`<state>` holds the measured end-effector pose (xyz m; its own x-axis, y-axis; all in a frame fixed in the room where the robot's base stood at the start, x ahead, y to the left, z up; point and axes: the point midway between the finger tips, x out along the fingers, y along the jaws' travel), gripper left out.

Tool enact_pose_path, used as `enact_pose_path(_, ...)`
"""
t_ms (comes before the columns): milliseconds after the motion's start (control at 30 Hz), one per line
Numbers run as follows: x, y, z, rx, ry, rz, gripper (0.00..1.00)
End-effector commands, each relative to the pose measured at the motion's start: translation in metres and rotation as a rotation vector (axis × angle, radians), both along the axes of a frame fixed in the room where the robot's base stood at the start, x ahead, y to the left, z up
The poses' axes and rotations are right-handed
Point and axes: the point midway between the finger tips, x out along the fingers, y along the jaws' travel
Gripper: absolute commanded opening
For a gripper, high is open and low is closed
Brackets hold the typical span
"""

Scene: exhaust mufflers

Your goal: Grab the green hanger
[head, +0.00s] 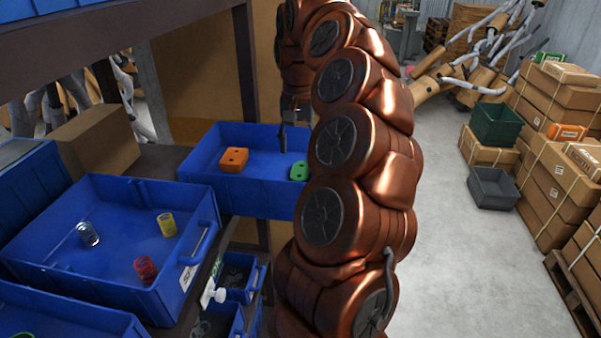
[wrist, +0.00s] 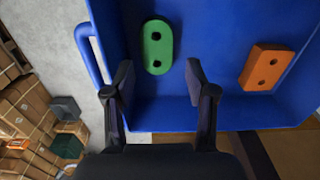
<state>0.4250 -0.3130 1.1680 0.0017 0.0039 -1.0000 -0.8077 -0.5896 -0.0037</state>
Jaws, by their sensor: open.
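The green hanger (wrist: 157,47) is a rounded block with two dark holes. It lies in a blue bin, near the side with the handle in the wrist view. In the head view the green hanger (head: 298,171) shows partly, cut off by my arm. My gripper (wrist: 160,78) is open and empty, its two fingers apart, with the hanger just past the fingertips and roughly between them in the picture. In the head view part of my gripper (head: 294,126) shows over the bin. The blue bin (head: 232,201) also holds an orange hanger (head: 233,159), which shows in the wrist view (wrist: 266,67).
A larger blue bin (head: 110,270) with several small coils stands at the left. The bin handle (wrist: 89,53) and bin walls bound the space around the hanger. Stacked cartons (head: 560,150) and grey and green crates stand at the right. The floor (head: 450,230) is clear.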

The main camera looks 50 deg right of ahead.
Motion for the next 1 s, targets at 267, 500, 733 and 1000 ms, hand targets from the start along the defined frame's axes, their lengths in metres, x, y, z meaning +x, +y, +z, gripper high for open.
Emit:
enact_pose_path(267,-0.001,-0.008,-0.011,-0.003,0.005,-0.026,0.56)
enact_pose_path(500,-0.001,-0.007,-0.026,-0.002,0.003,-0.025,0.56)
enact_pose_path(733,-0.002,-0.006,-0.037,-0.002,0.003,-0.022,0.56)
enact_pose_path(1000,-0.002,-0.006,-0.065,-0.002,0.006,-0.024,0.56)
